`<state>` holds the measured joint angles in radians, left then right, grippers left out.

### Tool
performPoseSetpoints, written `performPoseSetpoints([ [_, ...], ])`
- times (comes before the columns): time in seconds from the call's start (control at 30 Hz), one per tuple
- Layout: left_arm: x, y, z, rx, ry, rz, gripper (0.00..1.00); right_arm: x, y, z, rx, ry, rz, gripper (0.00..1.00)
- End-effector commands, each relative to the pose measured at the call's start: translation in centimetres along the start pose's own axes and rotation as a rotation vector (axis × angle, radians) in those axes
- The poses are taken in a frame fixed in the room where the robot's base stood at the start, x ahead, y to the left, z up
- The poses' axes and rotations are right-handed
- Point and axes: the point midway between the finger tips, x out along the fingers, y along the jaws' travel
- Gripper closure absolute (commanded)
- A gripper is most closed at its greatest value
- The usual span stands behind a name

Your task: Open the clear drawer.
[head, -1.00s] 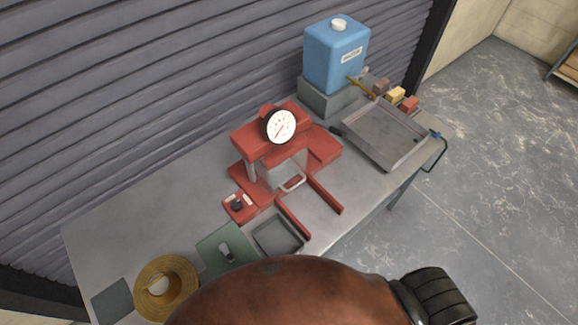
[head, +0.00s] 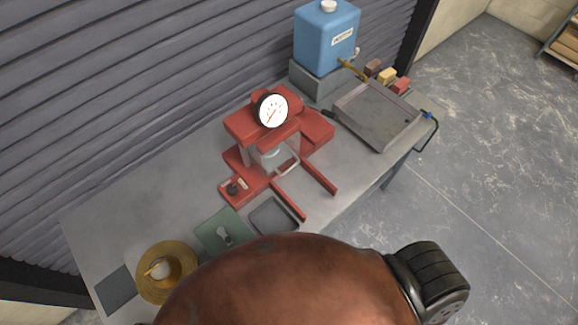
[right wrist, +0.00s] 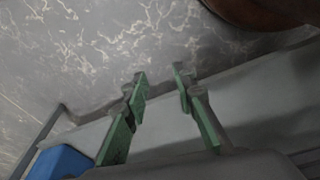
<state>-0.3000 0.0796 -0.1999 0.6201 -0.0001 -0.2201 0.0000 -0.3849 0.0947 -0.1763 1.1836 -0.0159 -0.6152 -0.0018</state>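The clear drawer (head: 272,158) sits in the red press (head: 300,133), below its round dial gauge, with a pale bar handle (head: 289,165) at its front. It appears shut between the press's two red front rails. My right gripper (right wrist: 160,85) shows in the right wrist view, its two green-padded fingers apart with nothing between them. Pale veined floor and a grey surface lie beyond the fingers. Neither the drawer nor its handle can be made out in that view. Neither gripper shows in the head view; my left gripper is not seen.
On the grey table (head: 130,222) are a blue tank (head: 327,40), a metal tray (head: 372,118), a small dark tray (head: 272,215), a green plate (head: 220,232) and a yellow ring-shaped item (head: 150,286). A ribbed wall (head: 120,90) stands behind. A large brown rounded shape blocks the bottom.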

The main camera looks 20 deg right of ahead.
Motion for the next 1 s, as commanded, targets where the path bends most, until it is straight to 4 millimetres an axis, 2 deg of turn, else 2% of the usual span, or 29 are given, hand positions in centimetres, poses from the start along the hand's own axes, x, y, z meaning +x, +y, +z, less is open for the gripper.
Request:
performPoseSetpoints([
  [0.03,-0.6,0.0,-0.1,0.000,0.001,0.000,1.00,-2.5,0.6,-2.5,0.005,0.023,0.008,0.75],
  [0.17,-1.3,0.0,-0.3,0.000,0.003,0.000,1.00,-8.7,1.9,-7.6,0.017,0.059,0.027,0.75],
  [0.2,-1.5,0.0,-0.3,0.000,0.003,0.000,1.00,-10.9,2.3,-9.0,0.020,0.071,0.033,0.75],
  [0.27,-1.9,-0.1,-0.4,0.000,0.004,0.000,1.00,-14.3,2.9,-10.8,0.026,0.087,0.043,0.75],
  [0.3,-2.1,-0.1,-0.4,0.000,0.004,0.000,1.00,-16.6,3.2,-11.9,0.030,0.099,0.049,0.75],
  [0.4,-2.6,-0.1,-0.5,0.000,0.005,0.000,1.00,-22.2,4.1,-13.8,0.040,0.123,0.064,0.75],
  [0.5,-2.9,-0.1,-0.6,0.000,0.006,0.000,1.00,-26.6,4.7,-14.8,0.049,0.139,0.076,0.75],
  [0.6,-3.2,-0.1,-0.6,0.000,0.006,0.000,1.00,-30.2,5.1,-15.4,0.055,0.154,0.086,0.75],
  [0.93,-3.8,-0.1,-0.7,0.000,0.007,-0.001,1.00,-38.7,5.9,-15.9,0.071,0.188,0.107,0.75],
  [1.0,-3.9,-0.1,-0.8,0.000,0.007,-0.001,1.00,-39.5,7.5,-17.0,0.055,0.236,0.170,0.75],
])
